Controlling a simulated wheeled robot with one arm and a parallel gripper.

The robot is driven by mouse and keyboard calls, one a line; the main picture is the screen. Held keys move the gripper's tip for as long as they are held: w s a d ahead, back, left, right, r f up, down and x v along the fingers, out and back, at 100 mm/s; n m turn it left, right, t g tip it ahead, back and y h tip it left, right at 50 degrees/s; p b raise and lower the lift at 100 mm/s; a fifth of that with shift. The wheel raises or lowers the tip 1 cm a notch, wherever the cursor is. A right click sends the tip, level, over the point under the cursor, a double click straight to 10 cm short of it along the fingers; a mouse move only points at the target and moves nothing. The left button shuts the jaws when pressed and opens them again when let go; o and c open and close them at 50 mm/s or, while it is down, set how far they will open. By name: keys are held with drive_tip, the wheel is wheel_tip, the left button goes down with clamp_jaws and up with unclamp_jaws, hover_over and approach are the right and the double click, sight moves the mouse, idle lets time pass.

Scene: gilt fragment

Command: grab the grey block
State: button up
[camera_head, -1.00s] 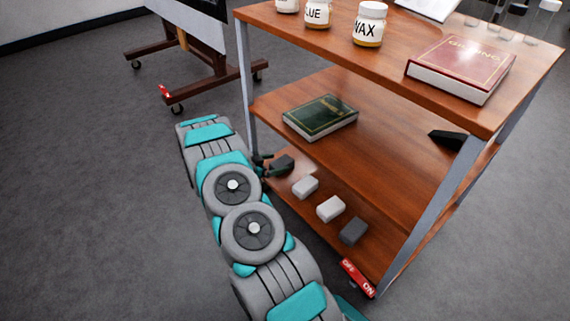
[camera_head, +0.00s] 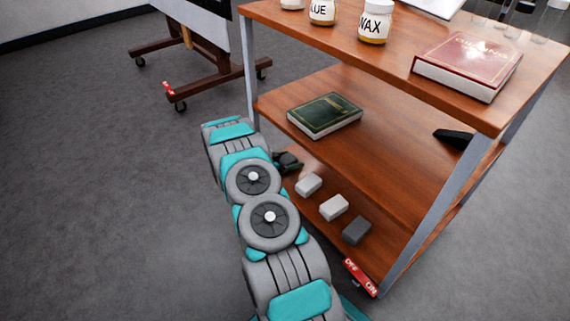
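On the lower shelf of the wooden cart, a row of small blocks runs from back left to front right. There is a light grey block (camera_head: 308,184), a paler, nearly white block (camera_head: 333,207) and a dark grey block (camera_head: 356,230). A very dark shape at the far left end of the row overlaps my gripper (camera_head: 287,162), which is small, dark and partly hidden behind my arm. My gripper is at the shelf's left edge, just beyond the light grey block and apart from it. Its fingers are too small and dark to read.
The cart's middle shelf (camera_head: 385,130) hangs above the blocks and carries a green book (camera_head: 325,115). A metal post (camera_head: 250,65) stands at the cart's left corner, another (camera_head: 425,220) at the front right. Jars and a red book (camera_head: 467,62) are on top.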

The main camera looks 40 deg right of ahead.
drive_tip(key=c, duration=1.2)
drive_tip(key=shift+r, duration=0.15)
